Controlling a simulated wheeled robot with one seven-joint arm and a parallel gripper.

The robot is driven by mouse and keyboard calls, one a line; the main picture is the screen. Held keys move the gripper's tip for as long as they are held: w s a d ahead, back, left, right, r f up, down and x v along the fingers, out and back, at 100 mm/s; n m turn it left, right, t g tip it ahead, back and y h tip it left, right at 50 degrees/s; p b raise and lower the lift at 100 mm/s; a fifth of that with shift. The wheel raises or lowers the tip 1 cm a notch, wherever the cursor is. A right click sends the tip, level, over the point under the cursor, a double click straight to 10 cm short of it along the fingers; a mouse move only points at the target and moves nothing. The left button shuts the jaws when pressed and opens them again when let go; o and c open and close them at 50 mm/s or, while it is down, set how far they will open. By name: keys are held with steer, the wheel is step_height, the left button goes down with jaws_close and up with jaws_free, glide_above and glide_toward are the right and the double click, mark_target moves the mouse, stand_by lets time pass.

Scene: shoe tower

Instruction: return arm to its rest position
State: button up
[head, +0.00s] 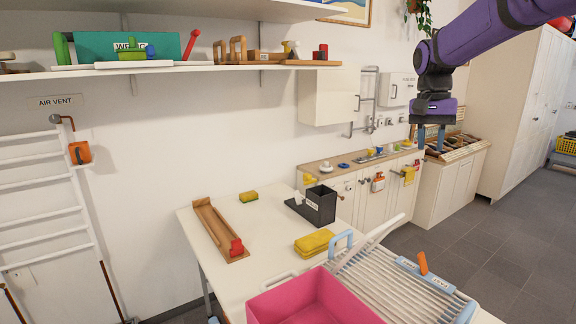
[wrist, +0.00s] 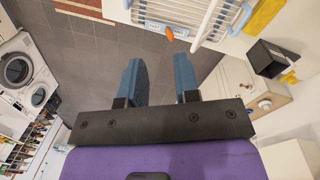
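My purple arm reaches in from the upper right of the head view. My gripper (head: 431,140) hangs at its end, pointing down, high in front of the low cabinets. In the wrist view my gripper (wrist: 160,72) shows two blue fingers spread apart. Only grey floor shows between them, and they hold nothing.
A white table (head: 215,262) carries a pink bin (head: 310,302), a white rack (head: 400,285), a black box (head: 318,204), a yellow case (head: 314,242) and a wooden tray (head: 215,230). Low cabinets (head: 350,197) stand behind. Floor (head: 500,235) at the right is clear.

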steer(key=s+r+n+t+y, duration=0.1)
steer(key=s+r+n+t, duration=0.2)
steer(key=s, duration=1.3)
steer(key=s+a+f+n+t, duration=0.1)
steer(key=s+f, duration=0.1)
steer(key=s, duration=0.6)
steer(key=s+a+f+n+t, duration=0.1)
steer(key=s+f+n+t, duration=0.1)
steer(key=s, duration=0.6)
steer(key=shift+s+f, duration=0.2)
steer(key=shift+f, duration=0.55)
